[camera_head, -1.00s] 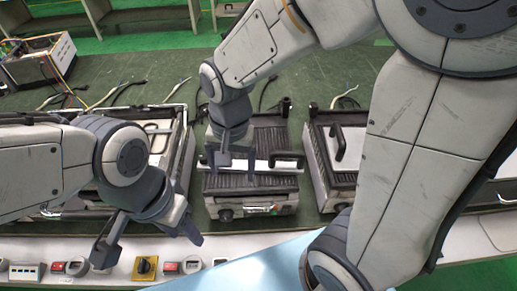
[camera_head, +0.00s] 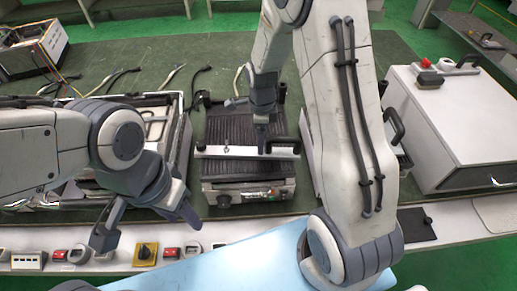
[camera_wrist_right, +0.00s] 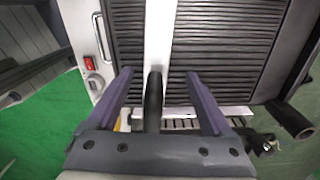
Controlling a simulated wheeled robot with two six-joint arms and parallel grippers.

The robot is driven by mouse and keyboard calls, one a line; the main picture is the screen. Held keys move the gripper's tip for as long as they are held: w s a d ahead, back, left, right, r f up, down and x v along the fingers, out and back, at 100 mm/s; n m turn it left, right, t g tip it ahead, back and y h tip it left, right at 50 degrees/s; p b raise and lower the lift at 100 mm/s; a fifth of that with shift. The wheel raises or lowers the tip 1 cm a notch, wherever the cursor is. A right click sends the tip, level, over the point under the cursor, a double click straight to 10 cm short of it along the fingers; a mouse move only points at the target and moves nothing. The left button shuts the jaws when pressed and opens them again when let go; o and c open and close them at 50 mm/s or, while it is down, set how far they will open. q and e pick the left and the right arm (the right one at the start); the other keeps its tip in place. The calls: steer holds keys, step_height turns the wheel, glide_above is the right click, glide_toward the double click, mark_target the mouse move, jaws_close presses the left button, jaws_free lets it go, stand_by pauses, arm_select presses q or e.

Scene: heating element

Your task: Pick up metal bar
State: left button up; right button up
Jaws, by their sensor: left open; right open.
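A pale metal bar (camera_head: 228,151) lies across the ribbed grill unit (camera_head: 230,170) in the middle of the bench. Black pieces show near its ends. My right gripper (camera_head: 264,144) is over the right part of the bar, its fingers small and partly hidden. In the right wrist view the bar (camera_wrist_right: 159,35) runs away from me as a pale strip. The open right gripper (camera_wrist_right: 158,80) has one finger on each side of a black rod-like handle (camera_wrist_right: 153,100); contact cannot be told. My left gripper (camera_head: 148,226) is open and empty over the bench's front edge, left of the grill.
Another opened unit (camera_head: 165,135) stands left of the grill, partly behind my left arm. A large white box (camera_head: 450,130) stands on the right. Cables lie behind on the green bench top (camera_head: 140,60).

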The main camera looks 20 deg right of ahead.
steer(key=f, duration=0.5)
steer(key=shift+s+a+p, duration=0.1)
steer(key=shift+s+p, duration=0.15)
steer(key=shift+p, duration=0.1)
jaws_close()
